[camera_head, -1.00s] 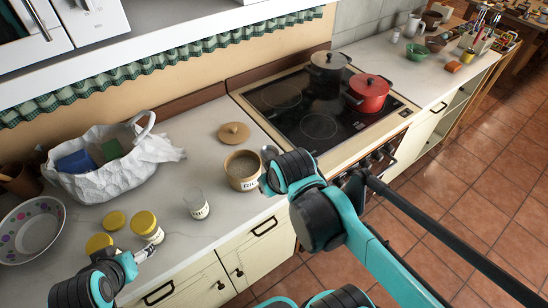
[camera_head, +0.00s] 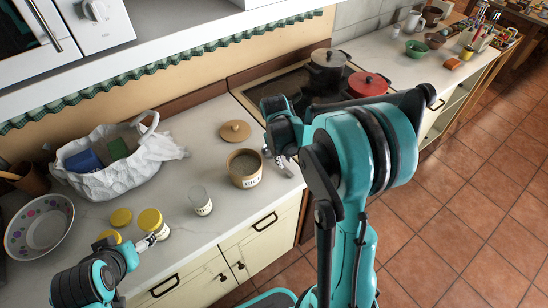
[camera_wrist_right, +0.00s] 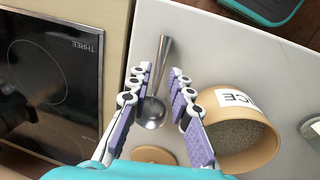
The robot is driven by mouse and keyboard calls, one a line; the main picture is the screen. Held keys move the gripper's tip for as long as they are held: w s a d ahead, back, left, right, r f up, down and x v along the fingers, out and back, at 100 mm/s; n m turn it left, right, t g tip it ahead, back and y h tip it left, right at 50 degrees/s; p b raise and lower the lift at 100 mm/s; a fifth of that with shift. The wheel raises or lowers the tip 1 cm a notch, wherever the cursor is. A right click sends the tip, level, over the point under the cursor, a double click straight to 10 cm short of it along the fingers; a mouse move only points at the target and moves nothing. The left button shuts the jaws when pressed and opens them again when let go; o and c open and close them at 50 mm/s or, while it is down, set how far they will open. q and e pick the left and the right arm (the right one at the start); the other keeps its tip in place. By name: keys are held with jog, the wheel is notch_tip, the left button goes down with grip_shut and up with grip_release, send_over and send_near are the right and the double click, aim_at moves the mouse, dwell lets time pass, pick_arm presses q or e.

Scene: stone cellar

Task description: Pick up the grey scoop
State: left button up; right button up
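The grey scoop (camera_wrist_right: 151,113) lies on the pale counter in the right wrist view, its round metal bowl toward the bottom and its handle pointing up. My right gripper (camera_wrist_right: 161,72) is open, with one purple-padded finger on each side of the scoop; a gap shows on both sides, and I cannot tell the height. In the head view my right gripper (camera_head: 285,162) is low beside the rice jar, and the scoop is mostly hidden by it. My left gripper (camera_head: 152,242) is by a yellow-lidded jar; its fingers are too small to read.
The open rice jar (camera_wrist_right: 237,137) stands close to the right finger. A cork lid (camera_head: 235,131) lies behind it. A small glass jar (camera_head: 200,203), yellow-lidded jars (camera_head: 152,222) and a white bag (camera_head: 110,182) stand left. The stove (camera_wrist_right: 52,78) borders the counter.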

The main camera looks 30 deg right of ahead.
aim_at(286, 168)
jog(key=f, duration=0.1)
jog(key=f+b, duration=0.1)
jog(key=f, duration=0.2)
jog(key=shift+s+d+f, duration=0.1)
jog(key=shift+d, duration=0.2)
jog(key=shift+d+f, duration=0.1)
jog(key=shift+f, duration=0.35)
jog(key=shift+r, duration=0.1)
grip_shut()
jog(key=shift+r, duration=0.15)
jog(key=shift+r, duration=0.3)
jog(key=r, duration=0.2)
jog(key=r+p, duration=0.1)
jog(key=r, duration=0.1)
jog(key=shift+s+d, duration=0.2)
jog(key=shift+s, duration=0.2)
jog(key=s+d+r+p, duration=0.2)
jog(key=s+d+r, duration=0.2)
jog(key=s, duration=0.5)
notch_tip(286, 168, up, 2)
jog(key=shift+s+d+r+p, duration=0.1)
jog(key=shift+s+d+p, duration=0.2)
jog(key=shift+d+p, duration=0.1)
